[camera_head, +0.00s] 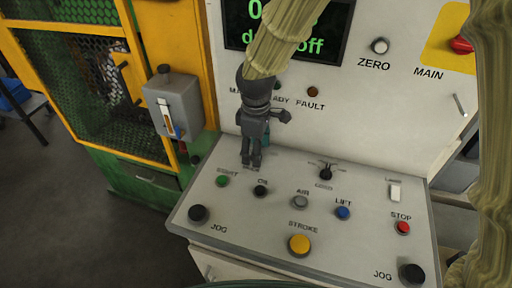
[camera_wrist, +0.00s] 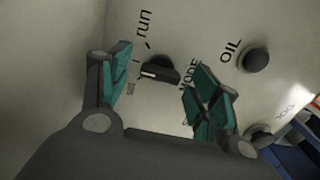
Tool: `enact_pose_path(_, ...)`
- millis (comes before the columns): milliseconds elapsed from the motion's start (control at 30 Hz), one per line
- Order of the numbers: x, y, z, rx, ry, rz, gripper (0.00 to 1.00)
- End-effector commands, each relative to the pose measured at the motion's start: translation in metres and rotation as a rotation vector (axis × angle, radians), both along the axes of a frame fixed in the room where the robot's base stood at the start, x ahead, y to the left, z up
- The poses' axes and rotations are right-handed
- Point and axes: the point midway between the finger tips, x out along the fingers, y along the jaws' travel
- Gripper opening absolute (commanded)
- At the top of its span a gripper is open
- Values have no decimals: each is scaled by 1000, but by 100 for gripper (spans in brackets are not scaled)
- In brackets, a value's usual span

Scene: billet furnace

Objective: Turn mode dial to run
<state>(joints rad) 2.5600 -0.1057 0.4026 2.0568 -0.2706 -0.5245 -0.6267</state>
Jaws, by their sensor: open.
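The mode dial (camera_wrist: 160,70) is a black knob with a white pointer mark, in the middle of the wrist view. Its white mark faces left, to the side of the "run" print at upper left and below that word. Smaller print below "run" is too blurred to read. My gripper (camera_wrist: 164,64) is open, with one teal-padded finger left of the dial and the other to its right. I cannot tell whether either pad touches the knob. In the head view my gripper (camera_head: 252,162) points down at the left rear of the sloped panel and hides the dial.
The oil knob (camera_wrist: 257,61) is close to my right finger. The panel also carries a green start button (camera_head: 222,181), a second black selector (camera_head: 326,173), a blue lift button (camera_head: 343,212) and a yellow stroke button (camera_head: 299,244). An upright panel (camera_head: 345,125) rises behind.

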Motion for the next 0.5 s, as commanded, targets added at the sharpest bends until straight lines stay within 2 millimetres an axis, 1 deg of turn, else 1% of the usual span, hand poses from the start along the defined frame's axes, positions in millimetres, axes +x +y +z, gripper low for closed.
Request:
enact_pose_path(267, 0, 0, -2, 0, 0, 0, 62)
enact_pose_path(300, 0, 0, -2, 0, 0, 0, 61)
enact_pose_path(467, 0, 0, -2, 0, 0, 0, 32)
enact_pose_path(500, 0, 0, -1, 0, 0, 0, 24)
